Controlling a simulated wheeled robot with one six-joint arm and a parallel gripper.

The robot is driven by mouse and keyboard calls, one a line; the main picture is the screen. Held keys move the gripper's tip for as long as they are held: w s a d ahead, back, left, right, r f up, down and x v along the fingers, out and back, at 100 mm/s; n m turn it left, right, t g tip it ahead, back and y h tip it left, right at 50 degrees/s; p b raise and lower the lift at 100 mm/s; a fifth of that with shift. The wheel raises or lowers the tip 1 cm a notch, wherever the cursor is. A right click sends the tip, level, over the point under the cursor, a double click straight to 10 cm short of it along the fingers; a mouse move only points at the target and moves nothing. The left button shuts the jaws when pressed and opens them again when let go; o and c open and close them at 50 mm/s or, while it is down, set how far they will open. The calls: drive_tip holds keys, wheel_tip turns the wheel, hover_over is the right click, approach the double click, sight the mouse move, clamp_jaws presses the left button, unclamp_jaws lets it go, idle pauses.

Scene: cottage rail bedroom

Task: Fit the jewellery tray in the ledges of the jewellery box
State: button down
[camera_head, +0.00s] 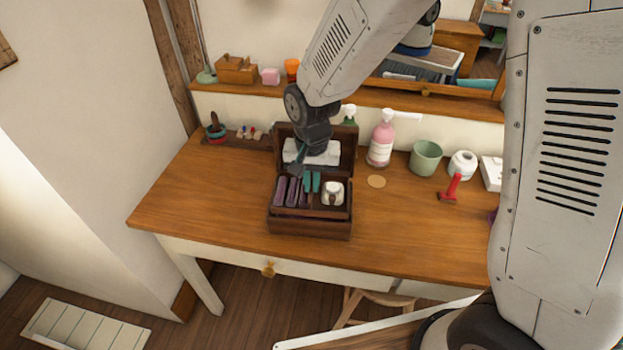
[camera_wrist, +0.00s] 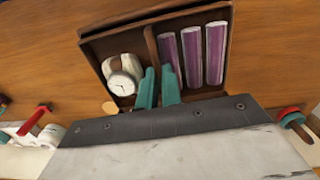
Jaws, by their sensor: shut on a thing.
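The dark wooden jewellery box (camera_head: 310,228) stands on the dressing table with its lid (camera_head: 347,152) raised at the back. The jewellery tray (camera_head: 318,212) is at the box's top opening; it also shows in the wrist view (camera_wrist: 190,12). It holds purple rolls (camera_wrist: 192,57) on one side of its divider (camera_wrist: 151,45) and a watch on a pale cushion (camera_wrist: 123,82) on the other. My gripper (camera_head: 311,183) reaches down from the back, its teal fingers (camera_wrist: 158,88) shut on the tray at its divider. The ledges are hidden, and I cannot tell whether the tray rests on them.
A pink bottle (camera_head: 381,142), green cup (camera_head: 425,158), white jar (camera_head: 462,165) and red-handled item (camera_head: 452,188) stand right of the box. A round tan disc (camera_head: 376,181) lies near its right side. The table (camera_head: 205,200) is clear at left; a mirror shelf (camera_head: 240,91) runs behind.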

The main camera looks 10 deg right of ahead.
drive_tip(key=shift+f, duration=1.45)
idle(1.0)
drive_tip(key=c, duration=1.5)
unclamp_jaws()
wheel_tip(320, 180, up, 8)
drive_tip(key=shift+f, duration=0.1)
